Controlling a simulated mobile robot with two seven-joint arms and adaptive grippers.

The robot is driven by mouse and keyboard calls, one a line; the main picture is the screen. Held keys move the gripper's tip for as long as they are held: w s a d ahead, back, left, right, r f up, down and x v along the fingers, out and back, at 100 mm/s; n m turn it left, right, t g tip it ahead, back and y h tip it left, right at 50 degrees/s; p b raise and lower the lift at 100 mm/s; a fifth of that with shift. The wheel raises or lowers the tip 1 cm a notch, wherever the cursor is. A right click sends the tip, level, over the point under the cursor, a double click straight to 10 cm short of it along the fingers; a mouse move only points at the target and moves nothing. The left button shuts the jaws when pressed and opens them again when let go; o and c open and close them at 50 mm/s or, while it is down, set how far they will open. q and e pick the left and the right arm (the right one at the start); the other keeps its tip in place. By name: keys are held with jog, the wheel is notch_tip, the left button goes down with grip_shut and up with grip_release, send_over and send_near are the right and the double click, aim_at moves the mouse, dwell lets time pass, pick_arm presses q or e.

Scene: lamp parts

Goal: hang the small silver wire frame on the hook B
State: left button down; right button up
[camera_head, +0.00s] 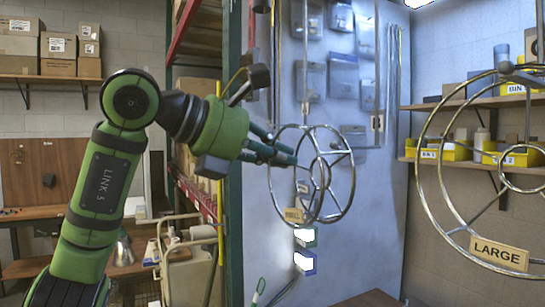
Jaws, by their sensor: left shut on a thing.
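The small silver wire frame (350,196) is a set of joined rings with spokes and a small tan tag whose text I cannot read. My left gripper (287,157) is shut on its left side and holds it up in the air, in front of a pale blue panel. Thin vertical rods hang down from above near the frame; one rod (306,60) ends close above its top. I cannot read a letter B on any of them, so I cannot tell which is hook B. I cannot tell whether the frame touches a rod. My right gripper is out of view.
A large wire frame (427,190) with a "LARGE" tag (499,253) takes up the right side. Shelves with yellow bins (456,152) stand behind it. A green post (233,190) and red rack are behind my left arm. Space below the small frame looks open.

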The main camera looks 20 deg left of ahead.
aim_at(275, 145)
pick_arm(q)
jog(key=shift+w+d+f, duration=0.1)
jog(key=shift+w+d, duration=0.6)
jog(key=shift+w, duration=0.15)
jog(key=p+x, duration=0.1)
jog(key=x, duration=0.5)
jog(key=shift+w+d, duration=0.25)
jog(key=shift+d, duration=0.2)
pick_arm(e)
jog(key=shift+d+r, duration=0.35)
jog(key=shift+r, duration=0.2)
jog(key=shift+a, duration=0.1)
pick_arm(q)
jog(key=c, duration=1.3)
grip_release()
jog(key=shift+o, duration=0.2)
jog(key=v, duration=1.2)
